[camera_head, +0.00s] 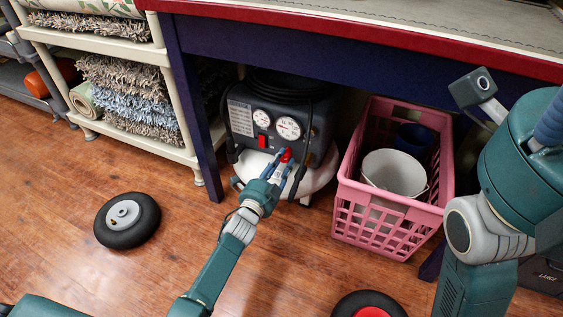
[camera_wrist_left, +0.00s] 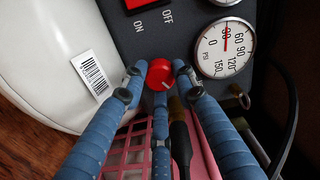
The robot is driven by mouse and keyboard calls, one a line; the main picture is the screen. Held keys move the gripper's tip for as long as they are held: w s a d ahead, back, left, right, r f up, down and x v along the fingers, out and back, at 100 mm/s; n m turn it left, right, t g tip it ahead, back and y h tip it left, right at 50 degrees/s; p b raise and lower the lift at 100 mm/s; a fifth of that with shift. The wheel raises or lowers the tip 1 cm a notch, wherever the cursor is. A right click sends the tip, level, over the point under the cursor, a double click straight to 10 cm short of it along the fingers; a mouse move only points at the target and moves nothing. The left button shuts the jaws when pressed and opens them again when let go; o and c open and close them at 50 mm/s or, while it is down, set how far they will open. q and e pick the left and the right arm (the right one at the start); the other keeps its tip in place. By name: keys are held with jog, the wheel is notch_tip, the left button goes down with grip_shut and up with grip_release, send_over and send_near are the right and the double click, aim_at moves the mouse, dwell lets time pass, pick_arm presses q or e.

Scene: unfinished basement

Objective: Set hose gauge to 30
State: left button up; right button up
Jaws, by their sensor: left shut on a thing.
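The air compressor (camera_head: 240,118) stands under the table, with a dark front panel and white tank. Its red knob (camera_head: 286,155) sits below two round gauges. My left gripper (camera_head: 277,168) reaches the panel from the front. In the left wrist view its blue fingers are closed around the red knob (camera_wrist_left: 160,74), whose pale mark points to the lower right. The left gauge (camera_head: 262,118) is mostly cut off there.
A pink crate (camera_head: 347,190) with a white bucket (camera_head: 395,172) stands right of the compressor. The table leg (camera_head: 192,120) and a shelf of rugs (camera_head: 130,95) are at left. A loose wheel (camera_head: 127,220) lies on the floor; another (camera_head: 370,305) is in front.

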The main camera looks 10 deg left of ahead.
pick_arm(q)
jog(key=o, duration=1.2)
jog(key=shift+d, duration=0.15)
jog(key=shift+c, duration=0.2)
jog(key=s+a, duration=0.2)
jog(key=s, duration=0.9)
jog(key=shift+s+a, duration=0.2)
jog(key=shift+s, duration=0.2)
